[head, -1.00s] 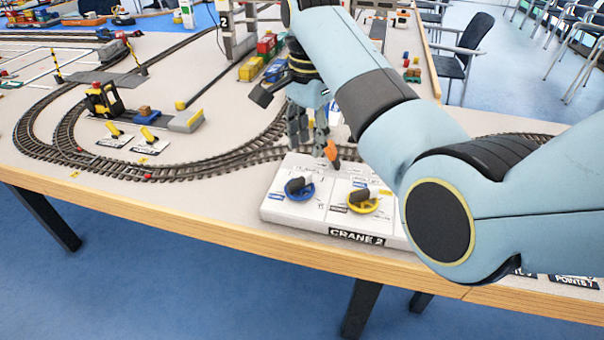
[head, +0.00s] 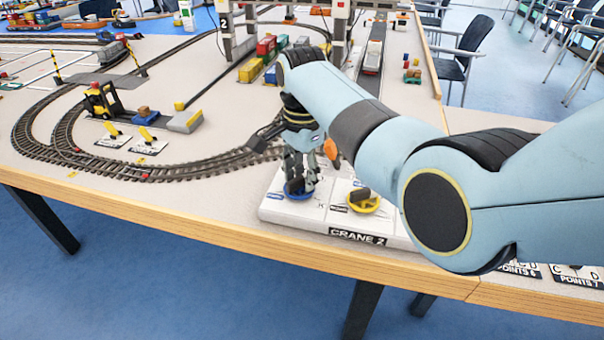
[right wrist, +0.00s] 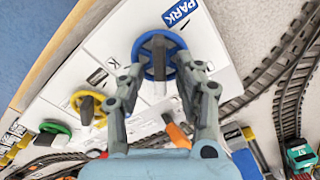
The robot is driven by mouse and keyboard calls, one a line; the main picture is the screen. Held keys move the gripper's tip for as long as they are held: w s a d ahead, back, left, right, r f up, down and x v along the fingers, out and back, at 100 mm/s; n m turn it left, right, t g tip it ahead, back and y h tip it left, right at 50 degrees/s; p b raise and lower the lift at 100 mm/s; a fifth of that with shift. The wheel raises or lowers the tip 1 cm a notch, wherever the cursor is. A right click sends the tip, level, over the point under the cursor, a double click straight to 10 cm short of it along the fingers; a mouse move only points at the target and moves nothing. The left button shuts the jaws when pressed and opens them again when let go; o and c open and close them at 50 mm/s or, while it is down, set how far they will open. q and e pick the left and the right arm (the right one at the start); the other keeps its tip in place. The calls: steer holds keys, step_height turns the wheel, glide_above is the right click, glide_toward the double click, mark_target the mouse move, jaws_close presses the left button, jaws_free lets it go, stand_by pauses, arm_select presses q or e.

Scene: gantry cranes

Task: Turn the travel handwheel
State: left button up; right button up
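The Crane 2 control box (head: 285,212) is a white panel at the table's front edge. A blue handwheel (right wrist: 143,50) with a dark grip across it is at one end of the panel. In the head view the blue handwheel (head: 299,196) is mostly hidden behind my right gripper (head: 300,183). In the right wrist view the right gripper (right wrist: 160,75) is open, its fingertips spread on either side of the grip; contact cannot be told. A yellow handwheel (head: 363,201) is beside it. I cannot read which wheel is labelled travel. My left gripper is out of view.
A green wheel (right wrist: 55,128) is farther along the panel in the right wrist view. Curved track (head: 190,170) runs behind the box. A yellow toy forklift (head: 102,99) and a gantry crane leg (head: 228,30) stand farther back.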

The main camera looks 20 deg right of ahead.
steer(key=shift+c, duration=0.4)
jaws_close()
steer(key=shift+r, duration=0.1)
steer(key=shift+r+n+p, duration=0.1)
steer(key=shift+n+p, duration=0.85)
steer(key=shift+n, duration=0.05)
steer(key=shift+w+a+n+p, duration=0.1)
steer(key=shift+n+p, duration=0.75)
steer(key=shift+n, duration=0.35)
steer(key=n+p, duration=0.2)
steer(key=n, duration=0.2)
steer(key=shift+w+a+n, duration=0.1)
steer(key=shift+w+n, duration=0.05)
steer(key=shift+n, duration=0.15)
steer(key=shift+a+n+p, duration=0.15)
steer(key=shift+n+p, duration=0.3)
steer(key=shift+n, duration=1.85)
